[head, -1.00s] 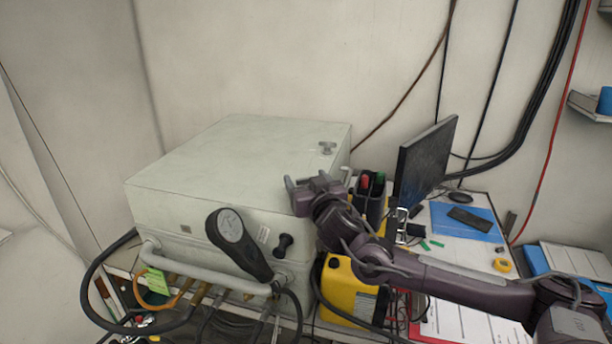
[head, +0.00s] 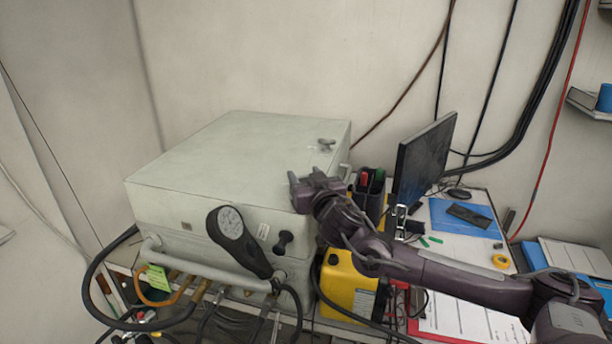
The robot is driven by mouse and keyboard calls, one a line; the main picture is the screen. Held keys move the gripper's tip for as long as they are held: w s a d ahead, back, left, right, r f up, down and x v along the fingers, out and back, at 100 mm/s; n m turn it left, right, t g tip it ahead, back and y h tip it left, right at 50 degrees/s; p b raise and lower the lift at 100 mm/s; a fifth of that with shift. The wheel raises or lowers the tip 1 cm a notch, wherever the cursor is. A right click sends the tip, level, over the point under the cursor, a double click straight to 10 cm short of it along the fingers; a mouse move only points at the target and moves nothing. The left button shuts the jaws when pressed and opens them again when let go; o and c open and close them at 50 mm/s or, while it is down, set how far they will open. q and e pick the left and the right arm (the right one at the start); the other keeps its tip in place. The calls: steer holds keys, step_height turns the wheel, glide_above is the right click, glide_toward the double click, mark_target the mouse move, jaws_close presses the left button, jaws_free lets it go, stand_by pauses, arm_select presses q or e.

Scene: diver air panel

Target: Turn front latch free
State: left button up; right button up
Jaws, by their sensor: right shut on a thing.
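A pale grey-green metal box (head: 235,155) stands on the bench with its lid down. A small metal latch (head: 327,145) shows on the lid near the back right edge. My right gripper (head: 301,186) is at the lid's front right corner, its arm coming in from the right. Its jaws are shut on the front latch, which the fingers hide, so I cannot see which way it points. My left gripper is not in view.
A black handset (head: 238,243) and a black knob (head: 283,243) are on the box front, above a pale rail (head: 205,273) and hoses. A yellow container (head: 347,287), a pen holder (head: 370,198) and a monitor (head: 424,165) stand close by on the right.

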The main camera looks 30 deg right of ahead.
steer(key=n+y+p, duration=0.2)
steer(key=y+p, duration=0.1)
steer(key=shift+d+r+y, duration=0.1)
steer(key=shift+r+y, duration=0.1)
steer(key=shift+y, duration=0.1)
steer(key=shift+n+y+p, duration=0.55)
steer(key=shift+n+y, duration=0.05)
steer(key=shift+y, duration=0.1)
steer(key=shift+f+n+y, duration=0.15)
steer(key=shift+n+y, duration=0.35)
steer(key=shift+y, duration=0.3)
steer(key=shift+f+n+y, duration=0.1)
steer(key=shift+n+y, duration=0.7)
steer(key=shift+y, duration=0.4)
steer(key=n+g+y+b, duration=0.1)
steer(key=n+y, duration=0.1)
steer(key=y, duration=0.1)
steer(key=shift+f+g, duration=0.1)
steer(key=shift+g, duration=0.3)
steer(key=shift+n+g+y+b, duration=1.1)
steer(key=shift+n+y+b, duration=0.4)
steer(key=shift+y, duration=0.4)
steer(key=shift+a, duration=0.2)
steer(key=o, duration=1)
